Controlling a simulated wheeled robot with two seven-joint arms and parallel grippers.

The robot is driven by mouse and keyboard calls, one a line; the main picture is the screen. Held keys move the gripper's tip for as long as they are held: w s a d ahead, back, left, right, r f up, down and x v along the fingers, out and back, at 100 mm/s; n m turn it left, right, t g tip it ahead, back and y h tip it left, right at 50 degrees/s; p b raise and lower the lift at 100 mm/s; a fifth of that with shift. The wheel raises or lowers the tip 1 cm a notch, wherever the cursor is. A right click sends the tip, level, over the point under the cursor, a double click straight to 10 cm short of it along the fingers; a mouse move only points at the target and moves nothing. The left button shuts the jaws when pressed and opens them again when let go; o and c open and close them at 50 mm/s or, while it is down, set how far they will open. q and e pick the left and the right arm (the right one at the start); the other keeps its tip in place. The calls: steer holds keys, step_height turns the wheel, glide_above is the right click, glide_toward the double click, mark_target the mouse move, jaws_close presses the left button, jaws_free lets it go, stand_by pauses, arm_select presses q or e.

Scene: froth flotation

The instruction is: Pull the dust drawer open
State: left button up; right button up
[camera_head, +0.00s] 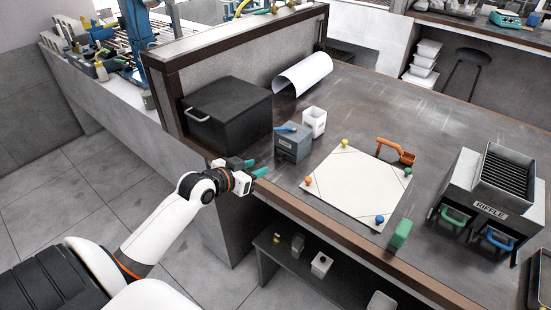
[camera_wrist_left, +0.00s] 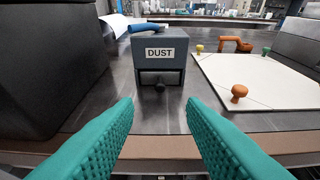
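The dust box (camera_head: 293,143) is a small blue-grey box labelled DUST on the bench near its front edge. It also shows in the left wrist view (camera_wrist_left: 176,62), straight ahead. The dust drawer (camera_wrist_left: 149,78) is low in its front, looks closed, and has a dark round knob (camera_wrist_left: 160,88). My left gripper (camera_head: 254,168), with teal fingers, is at the bench's front edge, in front of the box. In the left wrist view its fingers (camera_wrist_left: 160,104) are apart with nothing between them, and the knob shows beyond the gap. My right gripper is not in view.
A large dark box (camera_head: 228,115) with a handle stands left of the dust box. A white container (camera_head: 314,122) stands behind it. A blue-handled tool (camera_wrist_left: 146,27) lies on top. A white board (camera_head: 357,184) with coloured knobs lies to the right. The bench edge (camera_head: 330,236) is brown.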

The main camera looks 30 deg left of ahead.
mark_target(278, 159)
arm_select(q)
steer(key=x, duration=1)
steer(key=shift+f, duration=0.15)
jaws_close()
